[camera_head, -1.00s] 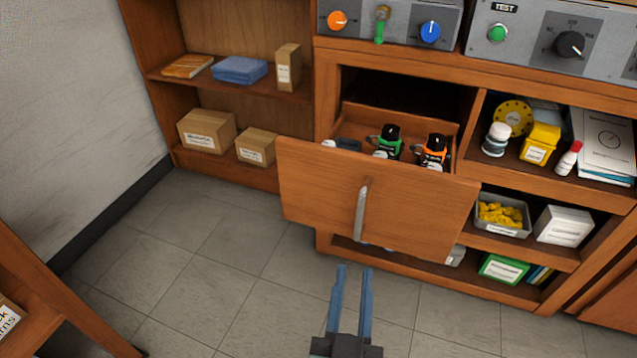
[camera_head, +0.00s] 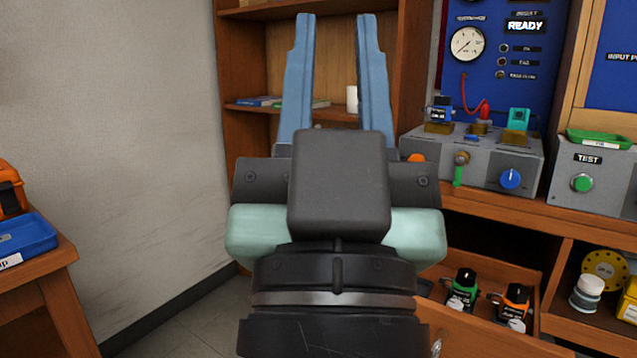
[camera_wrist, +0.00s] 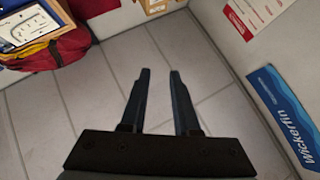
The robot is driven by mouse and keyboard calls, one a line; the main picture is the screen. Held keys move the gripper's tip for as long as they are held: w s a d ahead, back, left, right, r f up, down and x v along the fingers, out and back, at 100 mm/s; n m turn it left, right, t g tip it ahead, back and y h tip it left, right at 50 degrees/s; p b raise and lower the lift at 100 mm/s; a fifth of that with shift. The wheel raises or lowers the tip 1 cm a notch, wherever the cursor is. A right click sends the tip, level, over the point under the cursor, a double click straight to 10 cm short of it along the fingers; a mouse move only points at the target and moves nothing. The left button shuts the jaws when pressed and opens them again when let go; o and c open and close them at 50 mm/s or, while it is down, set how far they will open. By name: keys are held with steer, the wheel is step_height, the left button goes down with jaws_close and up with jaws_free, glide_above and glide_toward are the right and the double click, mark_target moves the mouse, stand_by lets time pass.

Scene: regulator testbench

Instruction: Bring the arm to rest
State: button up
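My gripper (camera_head: 335,75) is raised in the middle of the head view, close to the camera, its two blue fingers pointing up and apart. Nothing is between the fingers. In the wrist view my gripper (camera_wrist: 160,85) is also open and empty, over grey floor tiles. My gripper and wrist hide part of the wooden shelf unit (camera_head: 245,75) behind them and part of the drawer area.
An open drawer (camera_head: 470,325) holds a green-and-black regulator (camera_head: 462,290) and an orange-and-black one (camera_head: 514,305). The testbench (camera_head: 480,150) stands at right. The wrist view shows a red bag (camera_wrist: 50,50) and walls.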

step_height(320, 180, up, 39)
steer(key=s+a+y+p, duration=0.1)
steer(key=p, duration=3.5)
steer(key=shift+s+n+t+p, duration=0.25)
steer(key=shift+n+t+p, duration=0.05)
steer(key=shift+n, duration=0.1)
steer(key=shift+f, duration=0.1)
